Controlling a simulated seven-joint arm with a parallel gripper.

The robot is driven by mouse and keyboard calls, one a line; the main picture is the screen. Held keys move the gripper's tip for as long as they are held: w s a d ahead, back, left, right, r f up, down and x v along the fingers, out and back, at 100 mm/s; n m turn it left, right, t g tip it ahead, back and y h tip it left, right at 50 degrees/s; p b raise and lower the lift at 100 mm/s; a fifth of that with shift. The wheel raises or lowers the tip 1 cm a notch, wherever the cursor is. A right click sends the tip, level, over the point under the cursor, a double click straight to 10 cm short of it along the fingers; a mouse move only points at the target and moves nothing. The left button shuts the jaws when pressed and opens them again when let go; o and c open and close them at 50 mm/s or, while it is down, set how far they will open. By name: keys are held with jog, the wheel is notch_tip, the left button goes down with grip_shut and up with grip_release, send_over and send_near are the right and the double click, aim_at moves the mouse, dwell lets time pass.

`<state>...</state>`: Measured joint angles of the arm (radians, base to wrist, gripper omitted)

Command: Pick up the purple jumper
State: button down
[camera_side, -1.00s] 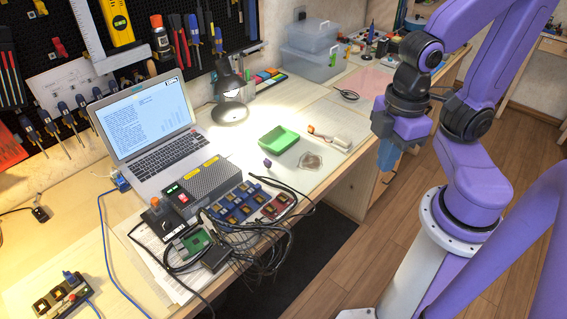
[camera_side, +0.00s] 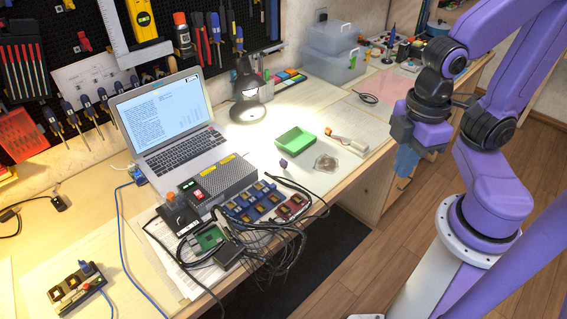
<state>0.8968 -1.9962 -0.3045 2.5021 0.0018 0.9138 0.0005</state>
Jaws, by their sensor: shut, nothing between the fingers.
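The small purple jumper (camera_side: 283,163) lies on the pale work surface, just below the green tray (camera_side: 293,141) and left of a clear round dish. It is too small here to make out its shape. My gripper (camera_side: 403,183), with blue fingers pointing down, hangs off to the right of the jumper, beyond the bench's front edge in the picture. It is well apart from the jumper. The fingers look shut, with nothing visible between them.
A clear round dish (camera_side: 326,163) and a white-and-orange tool (camera_side: 348,144) lie near the jumper. A black lamp (camera_side: 248,90) stands behind the tray. Left are a laptop (camera_side: 187,154), a grey box (camera_side: 222,178) and tangled black cables (camera_side: 275,238). The surface around the jumper is mostly clear.

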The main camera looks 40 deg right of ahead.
jog(key=c, duration=0.9)
grip_release()
